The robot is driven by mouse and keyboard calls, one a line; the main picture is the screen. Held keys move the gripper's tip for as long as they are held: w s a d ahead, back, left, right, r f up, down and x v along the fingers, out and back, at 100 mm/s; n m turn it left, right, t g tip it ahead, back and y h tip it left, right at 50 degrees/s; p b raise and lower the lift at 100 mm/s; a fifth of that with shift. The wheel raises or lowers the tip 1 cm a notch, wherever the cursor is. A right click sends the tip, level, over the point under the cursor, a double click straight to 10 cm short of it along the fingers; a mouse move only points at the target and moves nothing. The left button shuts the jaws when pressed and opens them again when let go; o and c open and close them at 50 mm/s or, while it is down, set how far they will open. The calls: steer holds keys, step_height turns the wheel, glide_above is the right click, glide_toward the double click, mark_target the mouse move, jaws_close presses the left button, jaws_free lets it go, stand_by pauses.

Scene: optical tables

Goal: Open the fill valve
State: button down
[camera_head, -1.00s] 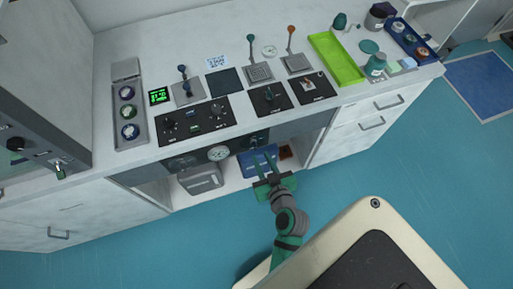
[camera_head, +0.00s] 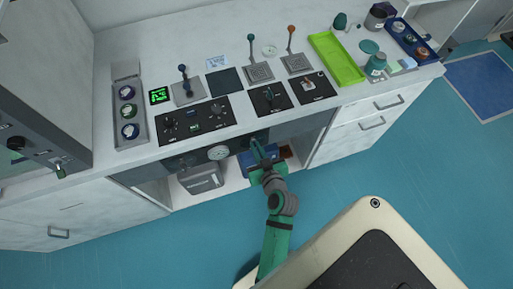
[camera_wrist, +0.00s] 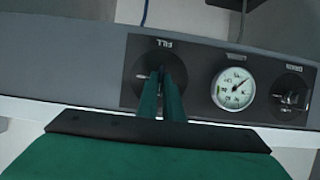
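The fill valve (camera_wrist: 143,76) is a small metal handle on a dark square plate marked FILL, left of the gauge in the wrist view. My gripper (camera_wrist: 161,78) is in front of it with its two green fingers close together. The fingers appear shut on the handle, though they cover most of it. In the head view my gripper (camera_head: 257,147) reaches the front panel below the counter edge and hides the valve.
A round gauge (camera_wrist: 233,89) sits beside the fill valve, and a drain valve (camera_wrist: 291,98) is beyond it. Below the panel are a grey box (camera_head: 201,179) and a blue item (camera_head: 244,164) on an open shelf. Levers and knobs stand on the counter above.

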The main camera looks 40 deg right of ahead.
stand_by(0.3)
steer(key=shift+s+d+f+m+t+y, duration=0.15)
steer(key=shift+m+t+y, duration=0.75)
steer(key=shift+m, duration=1.35)
steer(key=shift+d+f+m+t+y, duration=0.25)
steer(key=shift+m+t+y, duration=0.65)
steer(key=shift+m, duration=1.3)
steer(key=shift+s+d+f+m+t+y, duration=0.15)
steer(key=shift+m+t+y, duration=0.7)
steer(key=shift+m, duration=1.4)
steer(key=shift+d+f, duration=0.1)
steer(key=c, duration=1.9)
jaws_free()
steer(key=shift+w, duration=0.15)
steer(key=s, duration=1)
steer(key=shift+s+d, duration=0.3)
steer(key=shift+s, duration=0.1)
